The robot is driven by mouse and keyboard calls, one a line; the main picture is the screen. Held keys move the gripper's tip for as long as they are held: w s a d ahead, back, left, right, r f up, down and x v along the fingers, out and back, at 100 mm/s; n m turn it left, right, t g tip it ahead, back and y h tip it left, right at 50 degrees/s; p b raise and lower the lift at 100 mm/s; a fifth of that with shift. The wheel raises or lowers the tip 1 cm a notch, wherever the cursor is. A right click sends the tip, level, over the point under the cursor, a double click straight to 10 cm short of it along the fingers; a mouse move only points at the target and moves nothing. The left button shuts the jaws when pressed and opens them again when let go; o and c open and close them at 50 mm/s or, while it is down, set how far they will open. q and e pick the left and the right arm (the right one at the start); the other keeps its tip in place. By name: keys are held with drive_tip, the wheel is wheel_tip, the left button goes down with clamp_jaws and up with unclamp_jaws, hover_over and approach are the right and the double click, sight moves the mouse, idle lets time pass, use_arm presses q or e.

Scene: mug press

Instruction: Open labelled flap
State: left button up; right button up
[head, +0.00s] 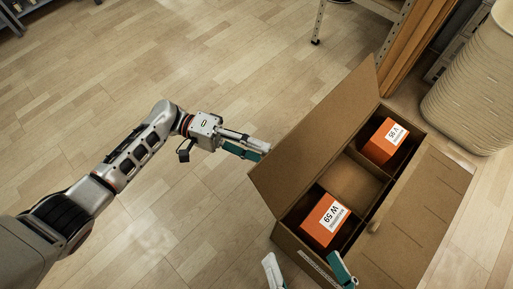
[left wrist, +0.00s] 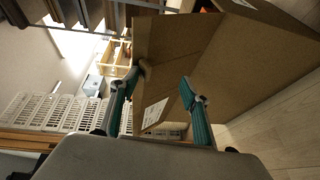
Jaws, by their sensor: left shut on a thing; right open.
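A cardboard box (head: 352,180) stands on the floor at the right of the head view. Its left flap (head: 312,142) stands raised and tilted. My left gripper (head: 262,150) is at this flap's outer edge, shut on it. In the left wrist view its teal fingers (left wrist: 158,92) sit on either side of the cardboard flap (left wrist: 180,45), which carries a white label (left wrist: 155,113). The box's right flap (head: 425,210) lies folded outward. My right gripper (head: 308,272) is open and empty at the bottom edge, close to the box's near side; its arm is out of view.
Inside the box are an orange carton marked W 59 (head: 326,220) and another orange carton (head: 384,140), with an empty compartment between. A ribbed cream bin (head: 475,85) and a shelf unit (head: 400,35) stand behind.

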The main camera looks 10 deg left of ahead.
use_arm(q)
drive_tip(key=shift+s+a+f, duration=0.1)
drive_tip(key=shift+s+f, duration=0.35)
drive_tip(key=shift+f, duration=0.25)
drive_tip(key=shift+c, duration=0.6)
drive_tip(key=w+r+v, duration=0.1)
drive_tip(key=v, duration=1.1)
drive_tip(key=shift+r, duration=0.2)
